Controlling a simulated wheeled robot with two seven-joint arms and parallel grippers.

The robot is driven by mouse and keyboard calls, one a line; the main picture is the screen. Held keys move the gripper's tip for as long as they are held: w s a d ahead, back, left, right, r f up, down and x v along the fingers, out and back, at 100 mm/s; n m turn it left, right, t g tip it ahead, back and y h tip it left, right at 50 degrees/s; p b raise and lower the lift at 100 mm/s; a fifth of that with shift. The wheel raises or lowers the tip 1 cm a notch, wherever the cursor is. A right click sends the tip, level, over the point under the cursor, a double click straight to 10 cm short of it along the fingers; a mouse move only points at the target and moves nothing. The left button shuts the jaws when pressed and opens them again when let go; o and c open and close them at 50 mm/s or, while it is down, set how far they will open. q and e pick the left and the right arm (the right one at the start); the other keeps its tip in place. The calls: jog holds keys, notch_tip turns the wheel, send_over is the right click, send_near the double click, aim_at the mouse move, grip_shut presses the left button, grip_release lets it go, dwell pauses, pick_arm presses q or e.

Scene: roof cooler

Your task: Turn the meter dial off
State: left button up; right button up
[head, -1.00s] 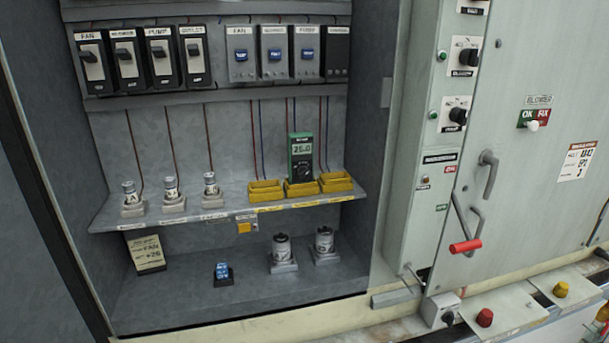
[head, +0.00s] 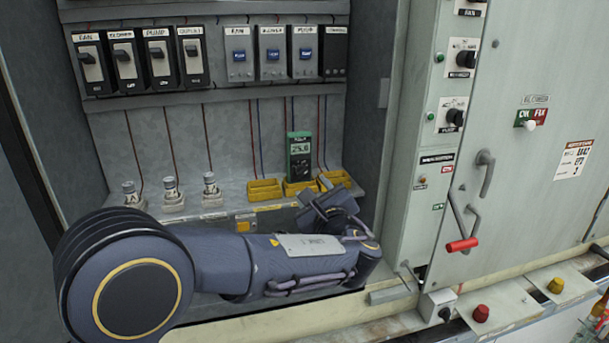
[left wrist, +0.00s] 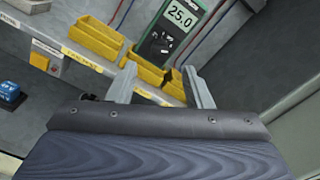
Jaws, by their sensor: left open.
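The meter (head: 299,157) is a green upright case with a lit display reading 25.0, standing on the shelf behind the yellow bins. Its dark dial (left wrist: 160,42) shows below the display in the left wrist view; its exact setting is too small to read. My left gripper (head: 322,193) is in front of the shelf, just below and right of the meter. In the left wrist view, its two fingers (left wrist: 159,71) are apart with nothing between them, pointing toward the bins and meter, short of the dial. My right gripper is not in view.
Yellow bins (head: 265,189) line the shelf edge in front of the meter. Fuses (head: 171,190) stand left on the shelf. Switches (head: 155,58) are above. A grey door with a red-handled lever (head: 462,244) is at right. My left arm hides much of the lower compartment.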

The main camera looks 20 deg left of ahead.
aim_at(303, 175)
pick_arm(q)
jog(key=p+x, duration=0.2)
jog(key=x, duration=0.5)
jog(key=shift+w+a, duration=0.2)
jog(key=shift+w, duration=0.1)
jog(key=c, duration=1)
jog(key=shift+f+b, duration=0.15)
jog(key=shift+b, duration=0.3)
jog(key=n+b, duration=0.2)
jog(key=b, duration=0.2)
jog(key=n+b, duration=0.3)
jog(key=b, duration=0.1)
jog(key=n+b, duration=0.2)
jog(key=b, duration=0.3)
jog(key=shift+f, duration=0.35)
jog(key=n+b, duration=0.8)
jog(key=b, duration=0.2)
jog(key=n+b, duration=0.3)
jog(key=n, duration=0.1)
jog(key=shift+r+n+b, duration=0.15)
jog(key=shift+n+b, duration=1)
jog(key=shift+n, duration=0.85)
